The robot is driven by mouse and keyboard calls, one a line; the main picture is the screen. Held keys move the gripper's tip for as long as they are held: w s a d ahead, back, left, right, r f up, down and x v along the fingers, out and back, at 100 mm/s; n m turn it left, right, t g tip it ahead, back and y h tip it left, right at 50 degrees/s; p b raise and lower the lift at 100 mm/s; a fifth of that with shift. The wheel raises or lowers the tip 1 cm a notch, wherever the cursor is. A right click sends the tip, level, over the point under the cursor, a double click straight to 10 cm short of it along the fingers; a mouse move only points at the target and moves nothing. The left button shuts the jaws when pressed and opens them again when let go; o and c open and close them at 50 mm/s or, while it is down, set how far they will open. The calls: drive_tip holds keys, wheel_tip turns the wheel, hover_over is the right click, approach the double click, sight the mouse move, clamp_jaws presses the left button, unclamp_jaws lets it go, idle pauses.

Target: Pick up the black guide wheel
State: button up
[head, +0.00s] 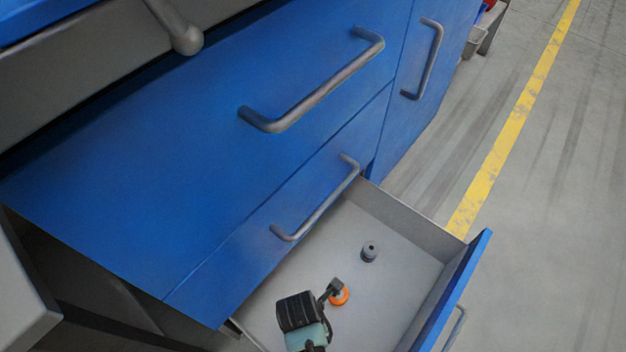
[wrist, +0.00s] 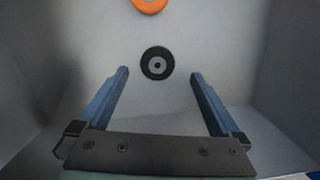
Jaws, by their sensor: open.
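The black guide wheel (wrist: 157,63) lies on the drawer floor, seen from above in the wrist view as a dark disc with a grey ring and dark centre. In the head view my gripper (head: 333,288) is over the drawer, partly hiding an orange round part (head: 341,298). The height gap is hard to judge.
The open drawer (head: 405,218) has grey walls around the parts and a blue front (head: 455,290). The orange part (wrist: 149,5) also shows at the wrist view's top edge. Blue cabinet fronts with grey handles (head: 318,90) stand beside the drawer. Bare drawer floor surrounds the wheel.

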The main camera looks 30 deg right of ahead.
drive_tip(key=f+b, duration=0.4)
drive_tip(key=f, duration=0.1)
drive_tip(key=shift+w+d+b, duration=0.15)
drive_tip(key=shift+w+b, duration=0.05)
drive_tip(key=shift+b, duration=0.15)
drive_tip(key=c, duration=1.4)
drive_tip(key=shift+c, duration=0.2)
drive_tip(key=shift+r, duration=0.15)
